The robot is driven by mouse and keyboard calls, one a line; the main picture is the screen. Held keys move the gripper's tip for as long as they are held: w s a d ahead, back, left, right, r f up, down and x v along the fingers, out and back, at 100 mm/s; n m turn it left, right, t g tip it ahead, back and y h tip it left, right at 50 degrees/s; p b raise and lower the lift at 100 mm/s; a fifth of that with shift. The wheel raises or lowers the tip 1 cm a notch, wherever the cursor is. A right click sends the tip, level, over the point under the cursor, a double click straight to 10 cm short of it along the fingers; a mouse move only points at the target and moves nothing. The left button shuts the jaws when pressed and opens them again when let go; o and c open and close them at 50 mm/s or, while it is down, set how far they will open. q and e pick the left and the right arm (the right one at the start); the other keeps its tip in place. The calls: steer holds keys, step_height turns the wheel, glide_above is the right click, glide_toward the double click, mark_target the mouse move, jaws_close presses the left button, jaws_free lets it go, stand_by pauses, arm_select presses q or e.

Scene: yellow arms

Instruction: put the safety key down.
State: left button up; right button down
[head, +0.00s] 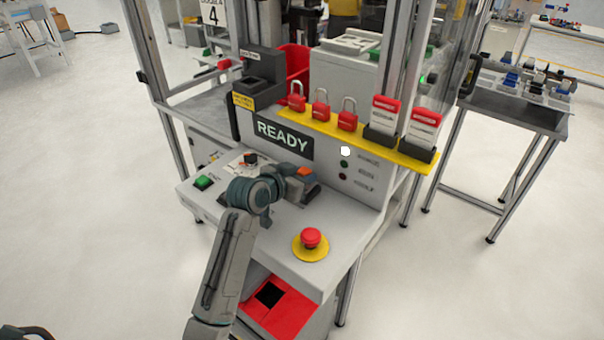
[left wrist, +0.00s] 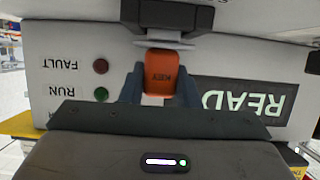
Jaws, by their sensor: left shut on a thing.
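My right gripper is not in view.
The console top (head: 270,229) carries a green button (head: 203,182) and a red emergency button (head: 311,238). Behind stand a READY display (head: 284,139) and a yellow shelf (head: 352,137) with red padlocks (head: 321,110) and tags (head: 423,127). A dark holder (head: 262,84) stands at the shelf's left.

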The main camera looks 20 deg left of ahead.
arm_select(q)
steer(key=shift+f, duration=0.3)
steer(key=o, duration=1.1)
steer(key=shift+r, duration=0.15)
steer(key=shift+r, duration=0.25)
steer(key=b+v, duration=0.2)
steer(key=v, duration=1)
steer(key=shift+b, duration=0.35)
